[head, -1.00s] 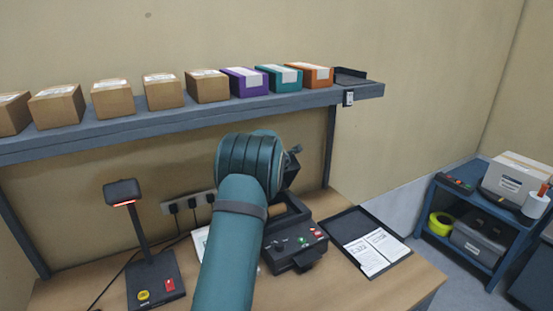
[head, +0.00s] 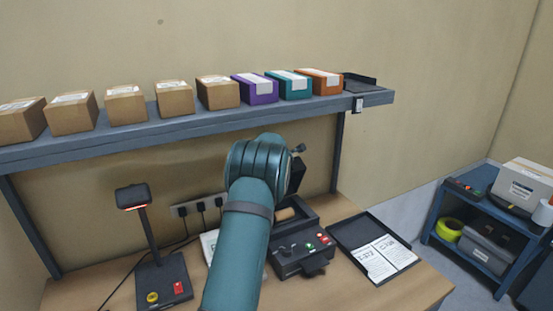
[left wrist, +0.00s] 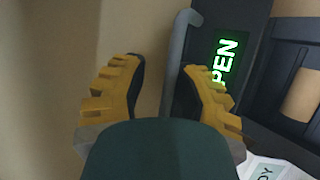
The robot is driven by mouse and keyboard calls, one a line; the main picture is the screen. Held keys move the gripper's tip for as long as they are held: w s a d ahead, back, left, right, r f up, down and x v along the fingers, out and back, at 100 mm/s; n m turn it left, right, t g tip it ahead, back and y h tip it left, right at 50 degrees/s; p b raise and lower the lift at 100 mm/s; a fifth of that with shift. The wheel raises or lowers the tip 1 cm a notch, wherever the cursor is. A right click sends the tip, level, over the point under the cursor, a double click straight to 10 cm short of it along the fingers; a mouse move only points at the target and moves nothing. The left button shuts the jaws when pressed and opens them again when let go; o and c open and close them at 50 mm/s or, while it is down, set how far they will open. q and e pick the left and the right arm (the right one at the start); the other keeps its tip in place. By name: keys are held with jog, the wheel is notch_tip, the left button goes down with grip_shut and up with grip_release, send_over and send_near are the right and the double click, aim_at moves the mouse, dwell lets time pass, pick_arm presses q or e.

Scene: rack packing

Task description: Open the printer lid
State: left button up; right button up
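The black printer (head: 300,262) stands on the bench in the head view, with lit red and green buttons on its front. Its dark lid (head: 297,172) is raised and steep behind the body, partly hidden by my left arm. A brown roll (head: 284,214) shows inside; it also shows in the left wrist view (left wrist: 302,95). In the left wrist view my left gripper (left wrist: 163,68) has its yellow fingers apart. A grey curved bar (left wrist: 176,62) runs between them, closer to the right finger, beside a dark panel with green lit letters "PEN" (left wrist: 224,62). Contact is unclear. My right gripper is out of view.
A shelf (head: 200,118) with several boxes runs above the bench. A scanner stand (head: 146,235) is left of the printer. A black tray (head: 345,228) with papers lies right of it. A blue cart (head: 470,232) stands at far right.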

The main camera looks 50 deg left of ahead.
pick_arm(q)
jog(key=shift+s+d+f, duration=0.15)
jog(key=shift+d+f, duration=0.1)
jog(key=shift+f, duration=0.2)
jog(key=shift+s+d+r, duration=0.2)
jog(key=shift+s+d, duration=0.1)
jog(key=shift+d, duration=0.05)
jog(key=r+v, duration=0.1)
jog(key=v, duration=1)
jog(key=shift+a, duration=0.15)
jog(key=shift+f, duration=0.15)
